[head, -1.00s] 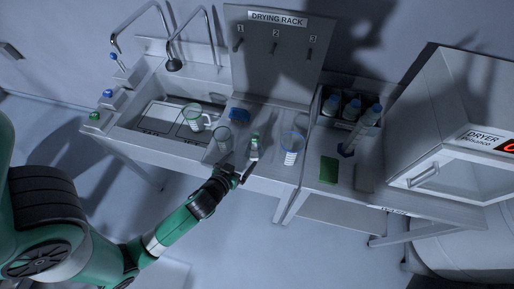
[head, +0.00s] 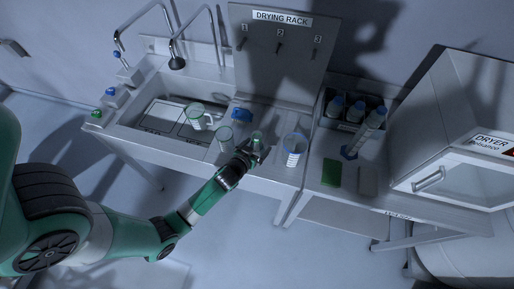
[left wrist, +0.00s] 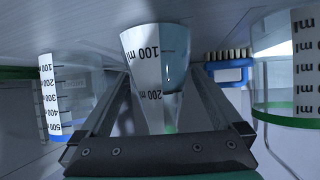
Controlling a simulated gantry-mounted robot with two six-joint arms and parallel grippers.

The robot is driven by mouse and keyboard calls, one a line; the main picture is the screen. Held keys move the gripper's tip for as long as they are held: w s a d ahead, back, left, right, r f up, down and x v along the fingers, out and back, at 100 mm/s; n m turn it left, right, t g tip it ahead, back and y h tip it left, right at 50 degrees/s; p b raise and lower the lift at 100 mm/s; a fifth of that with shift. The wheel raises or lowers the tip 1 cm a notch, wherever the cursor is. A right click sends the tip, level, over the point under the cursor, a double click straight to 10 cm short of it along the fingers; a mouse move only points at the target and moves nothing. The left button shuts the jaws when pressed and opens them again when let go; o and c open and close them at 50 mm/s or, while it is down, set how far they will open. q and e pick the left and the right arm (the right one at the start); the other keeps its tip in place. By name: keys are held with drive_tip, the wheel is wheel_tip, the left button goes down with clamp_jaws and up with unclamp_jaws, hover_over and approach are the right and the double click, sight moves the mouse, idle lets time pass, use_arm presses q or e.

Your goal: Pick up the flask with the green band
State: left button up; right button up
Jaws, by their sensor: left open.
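The flask (head: 257,137) stands on the counter between two beakers. Its cone-shaped body with a white scale shows in the left wrist view (left wrist: 150,65); a small patch of green shows low on it, partly hidden by my gripper. My left gripper (head: 253,153) is at the flask from the front. In the left wrist view, its open fingers (left wrist: 155,105) lie on both sides of the flask, with no clear sign of grip. My right gripper is not in view.
A blue-rimmed beaker (head: 294,150) stands close right of the flask, a green-rimmed beaker (head: 225,137) close left. A blue brush (head: 241,115) lies behind. A green-rimmed jug (head: 198,117) is at the sink. A green pad (head: 331,173) and bottle crate (head: 352,112) are right.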

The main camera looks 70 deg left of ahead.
use_arm(q)
clamp_jaws()
idle(0.5)
drive_tip(key=shift+r+p, duration=0.3)
drive_tip(key=shift+r, duration=0.25)
drive_tip(key=r, duration=0.1)
drive_tip(key=r+p, duration=0.1)
drive_tip(key=r, duration=0.1)
drive_tip(key=shift+s+d+r, duration=0.1)
drive_tip(key=shift+s+d, duration=0.05)
drive_tip(key=shift+d, duration=0.1)
drive_tip(key=s+d+r, duration=0.1)
drive_tip(key=d+r+p, duration=0.1)
drive_tip(key=r, duration=0.1)
drive_tip(key=s+d+r+p, duration=0.1)
drive_tip(key=shift+s+r, duration=0.25)
drive_tip(key=shift+s, duration=0.1)
drive_tip(key=p, duration=0.2)
approach(255, 143)
drive_tip(key=shift+s+d+r, duration=0.25)
drive_tip(key=shift+d+r, duration=0.25)
drive_tip(key=shift+d, duration=0.1)
drive_tip(key=shift+s+d+r, duration=0.2)
drive_tip(key=shift+d+r, duration=0.3)
drive_tip(key=shift+d, duration=0.15)
drive_tip(key=shift+s+d+r, duration=0.25)
drive_tip(key=shift+d+r, duration=0.3)
drive_tip(key=shift+d, duration=0.05)
